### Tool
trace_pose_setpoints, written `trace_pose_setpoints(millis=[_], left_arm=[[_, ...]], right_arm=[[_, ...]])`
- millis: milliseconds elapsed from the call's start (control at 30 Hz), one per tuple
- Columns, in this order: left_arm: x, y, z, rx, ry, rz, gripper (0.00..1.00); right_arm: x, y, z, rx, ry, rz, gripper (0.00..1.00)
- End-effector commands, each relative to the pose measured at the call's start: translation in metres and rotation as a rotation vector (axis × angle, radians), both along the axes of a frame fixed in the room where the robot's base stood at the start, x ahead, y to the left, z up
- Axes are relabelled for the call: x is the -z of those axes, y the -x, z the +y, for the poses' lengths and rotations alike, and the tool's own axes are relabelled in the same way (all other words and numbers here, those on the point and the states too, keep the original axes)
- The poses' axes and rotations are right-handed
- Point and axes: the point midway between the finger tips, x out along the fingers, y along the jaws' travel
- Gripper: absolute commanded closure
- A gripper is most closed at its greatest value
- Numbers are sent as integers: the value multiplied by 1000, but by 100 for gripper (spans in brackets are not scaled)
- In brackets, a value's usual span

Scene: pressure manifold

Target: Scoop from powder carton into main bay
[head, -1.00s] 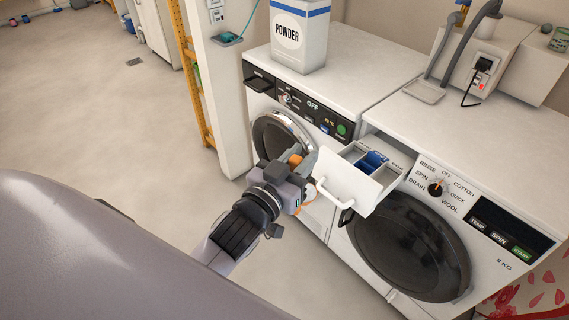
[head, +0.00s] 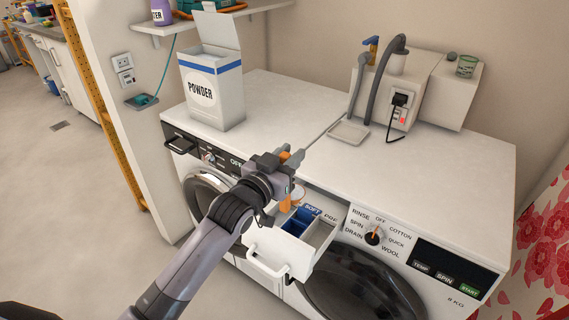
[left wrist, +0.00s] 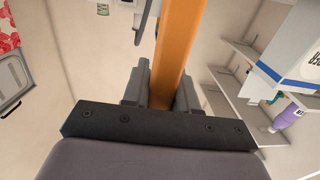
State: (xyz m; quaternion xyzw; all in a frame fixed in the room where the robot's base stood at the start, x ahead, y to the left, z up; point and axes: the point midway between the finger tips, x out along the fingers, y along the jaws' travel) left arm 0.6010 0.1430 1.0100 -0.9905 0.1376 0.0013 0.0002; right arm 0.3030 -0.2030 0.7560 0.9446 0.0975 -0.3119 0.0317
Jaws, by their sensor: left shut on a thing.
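The powder carton (head: 213,97), white with a blue band, stands open-lidded on the left machine's top. It also shows at the right of the left wrist view (left wrist: 296,62). My left gripper (head: 283,163) is shut on an orange handle, which I take as the scoop (head: 285,203). The handle runs up between the fingers in the left wrist view (left wrist: 176,55). A pale rounded part shows beside its lower end, over the drawer's left part; its contents cannot be seen. The drawer (head: 277,245) is pulled out, with a blue compartment marked SOFT and one marked PRE. The main bay is largely hidden by the gripper.
The right machine's top (head: 440,150) is mostly clear, with a grey tray (head: 348,132) and a hose and plug box (head: 398,88) at the back. The dial (head: 373,236) sits right of the drawer. A shelf (head: 215,18) hangs behind the carton.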

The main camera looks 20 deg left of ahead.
Motion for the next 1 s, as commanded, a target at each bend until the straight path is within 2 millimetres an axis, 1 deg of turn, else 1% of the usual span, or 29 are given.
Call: trace_pose_setpoints(millis=[167,433,800,1000], left_arm=[[4,-1,0,1,-1,1,100],[22,-1,0,1,0,2,100],[41,-1,0,1,0,0,100],[40,-3,8,1,68,18,100]], right_arm=[[0,0,0,0,0,0,57],[0,0,0,0,0,0,57],[15,0,0,-1,-1,0,57],[18,0,0,-1,0,1,57]])
